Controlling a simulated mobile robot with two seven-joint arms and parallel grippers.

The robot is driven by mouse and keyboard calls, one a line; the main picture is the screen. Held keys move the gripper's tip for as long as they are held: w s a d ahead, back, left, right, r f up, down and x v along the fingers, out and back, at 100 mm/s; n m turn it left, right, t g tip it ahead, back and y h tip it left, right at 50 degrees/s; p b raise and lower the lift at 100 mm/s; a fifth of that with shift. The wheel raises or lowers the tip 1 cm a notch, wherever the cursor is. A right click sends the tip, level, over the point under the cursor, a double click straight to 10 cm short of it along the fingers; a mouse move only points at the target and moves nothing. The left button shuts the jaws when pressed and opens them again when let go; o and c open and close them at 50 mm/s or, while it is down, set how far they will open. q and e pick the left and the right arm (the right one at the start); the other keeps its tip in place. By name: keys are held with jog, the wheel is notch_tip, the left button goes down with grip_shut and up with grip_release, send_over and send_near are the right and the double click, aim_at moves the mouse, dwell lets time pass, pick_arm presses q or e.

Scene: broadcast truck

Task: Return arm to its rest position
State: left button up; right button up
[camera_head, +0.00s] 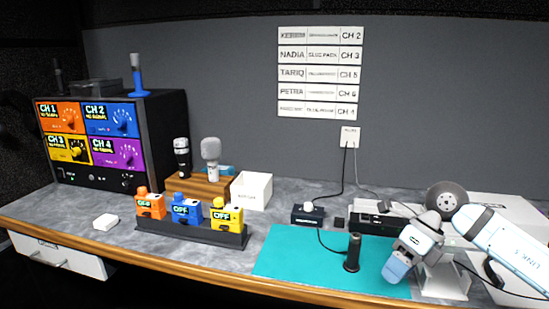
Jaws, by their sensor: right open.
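My right arm comes in from the right edge, white with dark bands. My right gripper (397,268) points down and to the left, over the right end of the teal mat (285,252). Its fingers are pale blue-grey, and I see nothing held in them. The gap between the fingers is hard to make out from this angle. A black upright cylinder (353,253) stands on the mat to the left of the gripper, apart from it. My left gripper is out of view.
A white stand with a dark round disc (446,198) is close behind the right gripper. A black rack (192,231) holds orange, blue and yellow packs marked OFF. Microphones stand in a wooden block (200,187) beside a white box (251,190). A four-channel receiver (165,130) stands left.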

jog(key=s+a+f+m+t+y, duration=0.1)
jog(key=s+a+m+t+y, duration=0.1)
jog(key=s+a+m+y, duration=0.45)
jog(key=s+a+m+t+y, duration=0.2)
jog(key=s+a+m+y, duration=0.1)
jog(key=a+y, duration=0.65)
jog(key=s+d+f+m+t+h, duration=0.1)
jog(key=d+f+m+t+h, duration=0.2)
jog(key=f+m+t+h, duration=0.65)
jog(key=s+d+f+m+t+h, duration=0.1)
jog(key=d+f+m+t+h, duration=0.4)
jog(key=m, duration=1)
jog(key=s+d+f+m+g+h, duration=0.1)
jog(key=s+f+m+g+h, duration=0.2)
jog(key=s+f+m+g, duration=0.6)
pick_arm(q)
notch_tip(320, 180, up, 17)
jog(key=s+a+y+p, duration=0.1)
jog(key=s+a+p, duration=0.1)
jog(key=p, duration=2.4)
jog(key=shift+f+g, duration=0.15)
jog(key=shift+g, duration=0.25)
pick_arm(e)
jog(key=s+d+r+n+t, duration=0.1)
jog(key=r, duration=0.7)
jog(key=s+d+r+n+t, duration=0.1)
jog(key=s+r+t, duration=0.1)
jog(key=r, duration=0.6)
jog(key=shift+s+h, duration=0.3)
jog(key=shift+h, duration=0.15)
